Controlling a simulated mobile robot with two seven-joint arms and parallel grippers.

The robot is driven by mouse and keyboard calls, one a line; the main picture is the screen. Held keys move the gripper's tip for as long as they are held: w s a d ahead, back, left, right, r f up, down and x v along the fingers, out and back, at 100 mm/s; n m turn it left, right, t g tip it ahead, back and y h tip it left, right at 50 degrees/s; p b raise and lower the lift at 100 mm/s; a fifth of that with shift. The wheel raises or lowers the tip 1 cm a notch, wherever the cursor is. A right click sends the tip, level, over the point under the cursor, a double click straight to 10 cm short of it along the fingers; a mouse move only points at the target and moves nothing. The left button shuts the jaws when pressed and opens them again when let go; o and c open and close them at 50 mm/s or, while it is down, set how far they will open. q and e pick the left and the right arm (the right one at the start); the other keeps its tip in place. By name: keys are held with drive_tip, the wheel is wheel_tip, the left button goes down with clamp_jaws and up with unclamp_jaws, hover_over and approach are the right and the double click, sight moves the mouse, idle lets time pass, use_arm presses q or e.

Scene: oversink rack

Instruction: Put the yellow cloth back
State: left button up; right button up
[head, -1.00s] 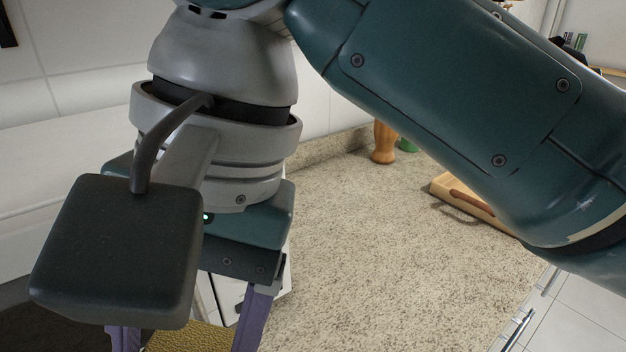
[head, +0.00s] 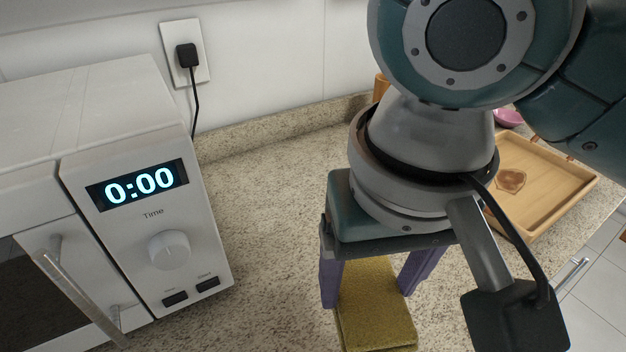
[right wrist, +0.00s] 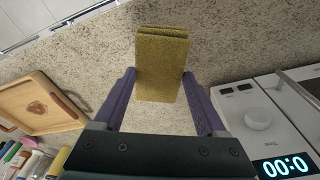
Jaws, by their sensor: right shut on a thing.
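The yellow cloth (head: 375,312) is a folded, flat textured pad. It hangs between the purple fingers of my right gripper (head: 370,287), which is shut on it, in front of the speckled countertop. In the right wrist view the cloth (right wrist: 160,68) stands out between and past the two fingertips of the right gripper (right wrist: 159,76). In the head view my right wrist hides part of the counter behind it. I cannot tell the cloth's height above the counter. My left gripper is not in view.
A white microwave (head: 150,235) showing 0:00 stands at the left. A wooden tray (head: 575,187) lies at the right of the counter (head: 265,200). The counter between microwave and gripper is clear.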

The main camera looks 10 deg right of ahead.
sight(361, 325)
wheel_tip(361, 325, down, 8)
drive_tip(key=shift+f+b, duration=0.1)
drive_tip(key=shift+b, duration=0.55)
wheel_tip(361, 325, down, 4)
drive_tip(key=shift+r+b, duration=0.15)
drive_tip(key=shift+b, duration=0.35)
drive_tip(key=o, duration=1.1)
drive_tip(key=shift+o, duration=0.2)
drive_tip(key=shift+r, duration=0.15)
